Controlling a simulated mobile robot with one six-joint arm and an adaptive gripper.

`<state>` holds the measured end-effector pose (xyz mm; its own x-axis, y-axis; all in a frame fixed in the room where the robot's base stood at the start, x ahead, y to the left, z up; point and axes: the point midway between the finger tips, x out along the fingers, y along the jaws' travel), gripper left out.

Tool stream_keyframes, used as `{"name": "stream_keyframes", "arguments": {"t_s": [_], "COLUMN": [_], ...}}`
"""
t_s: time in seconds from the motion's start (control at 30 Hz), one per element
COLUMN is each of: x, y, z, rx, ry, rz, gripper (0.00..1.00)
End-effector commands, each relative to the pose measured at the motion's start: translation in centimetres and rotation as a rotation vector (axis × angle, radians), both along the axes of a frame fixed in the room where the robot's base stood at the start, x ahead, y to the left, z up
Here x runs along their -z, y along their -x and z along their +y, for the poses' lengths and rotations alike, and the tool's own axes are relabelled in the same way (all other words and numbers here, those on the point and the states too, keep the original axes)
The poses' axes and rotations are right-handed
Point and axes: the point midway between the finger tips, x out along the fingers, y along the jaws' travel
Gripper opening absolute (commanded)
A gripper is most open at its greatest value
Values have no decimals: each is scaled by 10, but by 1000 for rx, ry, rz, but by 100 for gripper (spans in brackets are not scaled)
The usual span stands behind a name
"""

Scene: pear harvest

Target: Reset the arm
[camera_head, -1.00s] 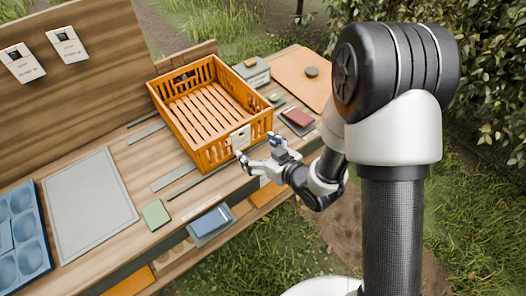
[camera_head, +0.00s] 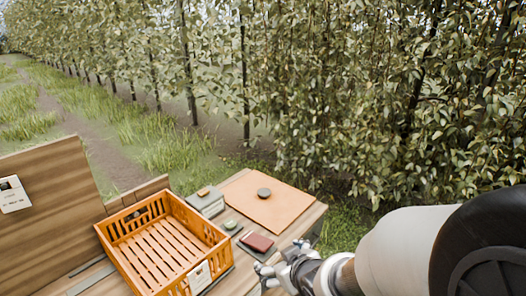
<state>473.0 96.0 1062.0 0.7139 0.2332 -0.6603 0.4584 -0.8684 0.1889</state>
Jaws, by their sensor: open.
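My gripper (camera_head: 275,270) shows at the bottom edge of the head view, just right of the orange crate's near corner. Its fingers are apart and hold nothing that I can see. My arm comes in from the lower right, and its large links hide part of the scene there. The orange slatted crate (camera_head: 119,262) stands on the wooden table and looks empty.
An orange board (camera_head: 285,205) with a dark round item (camera_head: 264,193) lies at the table's far right. A grey box (camera_head: 205,203), a green item (camera_head: 230,225) and a red item (camera_head: 257,242) lie beside the crate. Leafy trees (camera_head: 330,90) stand behind.

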Motion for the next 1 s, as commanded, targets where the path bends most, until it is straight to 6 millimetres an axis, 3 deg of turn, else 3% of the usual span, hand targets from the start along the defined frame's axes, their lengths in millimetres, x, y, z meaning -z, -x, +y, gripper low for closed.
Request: {"name": "stream_keyframes", "arguments": {"t_s": [0.03,0.1,0.17,0.3,0.5,0.6,0.73,1.0], "x": [-20,-37,-51,-78,-99,-102,-104,-103], "y": [7,25,45,103,187,214,232,234], "z": [-19,-43,-61,-91,-101,-99,-97,-97], "rx": [62,149,220,366,485,509,520,520], "ry": [16,35,40,21,-43,-66,-80,-81], "rz": [13,59,104,217,368,420,456,463], "gripper": [82,82,82,82,82,82,82,82]}}
